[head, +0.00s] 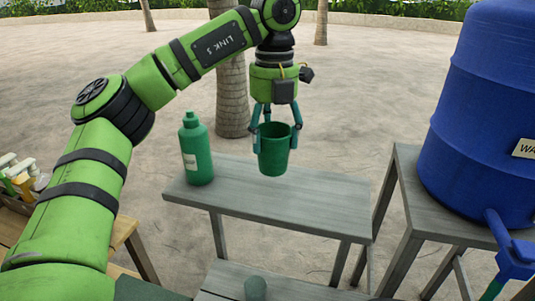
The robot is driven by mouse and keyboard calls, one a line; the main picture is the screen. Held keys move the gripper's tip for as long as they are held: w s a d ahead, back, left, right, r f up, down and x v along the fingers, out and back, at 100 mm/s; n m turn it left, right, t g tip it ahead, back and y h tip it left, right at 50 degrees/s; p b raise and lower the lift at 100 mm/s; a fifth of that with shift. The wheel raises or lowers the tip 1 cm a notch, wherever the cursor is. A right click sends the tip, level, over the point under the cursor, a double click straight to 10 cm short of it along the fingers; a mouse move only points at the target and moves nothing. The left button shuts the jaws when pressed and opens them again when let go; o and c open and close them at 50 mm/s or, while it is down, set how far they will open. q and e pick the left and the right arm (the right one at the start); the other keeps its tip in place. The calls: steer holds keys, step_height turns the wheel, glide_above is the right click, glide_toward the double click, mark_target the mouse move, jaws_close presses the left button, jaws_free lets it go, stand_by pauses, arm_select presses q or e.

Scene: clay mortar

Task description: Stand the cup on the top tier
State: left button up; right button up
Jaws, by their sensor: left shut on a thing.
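A green cup (273,155) is upright in my left gripper (274,128), whose fingers are shut on its rim area. The cup appears to hang a little above the grey wooden top tier (300,208), near the middle of its back part. I see no clear contact with the boards, and the exact gap is hard to tell. My left arm reaches in from the left and bends down to the cup. My right gripper is not in view.
A green bottle (195,150) stands on the left end of the top tier. A blue barrel (480,110) stands on a separate table at right. The top tier's front and right are clear.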

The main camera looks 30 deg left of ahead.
mark_target(268, 155)
arm_select(q)
steer(key=shift+s+a+f, duration=0.2)
steer(key=shift+a, duration=0.1)
steer(key=shift+s+f, duration=0.1)
steer(key=shift+f, duration=0.1)
step_height(268, 155, down, 3)
steer(key=shift+f, duration=0.1)
steer(key=shift+a+f, duration=0.1)
steer(key=shift+f, duration=0.2)
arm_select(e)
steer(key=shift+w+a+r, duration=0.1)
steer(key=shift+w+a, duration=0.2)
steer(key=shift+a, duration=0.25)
arm_select(q)
steer(key=shift+f, duration=0.1)
steer(key=o, duration=0.9)
steer(key=shift+o, duration=1.3)
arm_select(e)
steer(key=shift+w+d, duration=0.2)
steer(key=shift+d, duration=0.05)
